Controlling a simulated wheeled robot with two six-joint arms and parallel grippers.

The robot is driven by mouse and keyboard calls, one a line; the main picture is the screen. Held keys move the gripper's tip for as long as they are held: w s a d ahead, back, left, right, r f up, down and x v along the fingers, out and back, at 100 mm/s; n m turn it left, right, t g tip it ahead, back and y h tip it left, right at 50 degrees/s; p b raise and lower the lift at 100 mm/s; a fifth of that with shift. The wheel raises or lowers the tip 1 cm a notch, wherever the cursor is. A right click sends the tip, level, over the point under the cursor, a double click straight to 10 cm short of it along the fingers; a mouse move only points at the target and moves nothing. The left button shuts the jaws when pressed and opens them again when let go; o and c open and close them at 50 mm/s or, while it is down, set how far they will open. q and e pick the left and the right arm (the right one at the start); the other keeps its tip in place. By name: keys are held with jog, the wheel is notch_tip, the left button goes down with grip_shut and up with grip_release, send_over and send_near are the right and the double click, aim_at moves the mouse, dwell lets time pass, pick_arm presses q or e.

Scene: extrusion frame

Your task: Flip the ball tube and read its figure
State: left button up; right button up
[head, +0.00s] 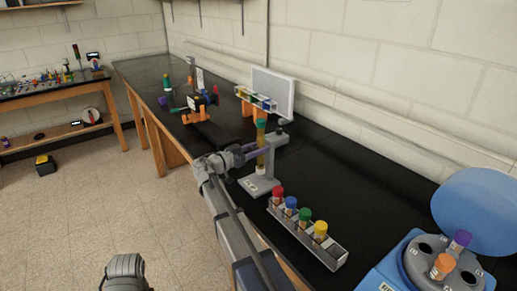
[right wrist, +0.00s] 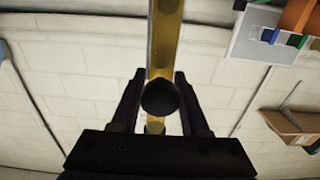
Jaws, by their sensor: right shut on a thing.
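The ball tube (head: 262,138) is a slim amber tube with a green cap at its top. It stands upright in a grey stand (head: 259,186) on the black bench. My right gripper (head: 252,149) reaches it from the left and is shut on the tube at mid-height. In the right wrist view the amber tube (right wrist: 164,40) runs vertically between the fingers of my right gripper (right wrist: 160,76). A dark round thing (right wrist: 160,98) sits in front of it; I cannot tell what it is. No figure is readable.
A grey rack (head: 328,253) with red, blue, green and yellow capped tubes stands close in front. A blue centrifuge (head: 395,262) with an open lid is at lower right. A white panel (head: 273,88) and orange-based apparatus (head: 197,112) stand farther back. The bench right of the stand is clear.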

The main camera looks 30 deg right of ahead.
grip_shut()
dwell(0.8)
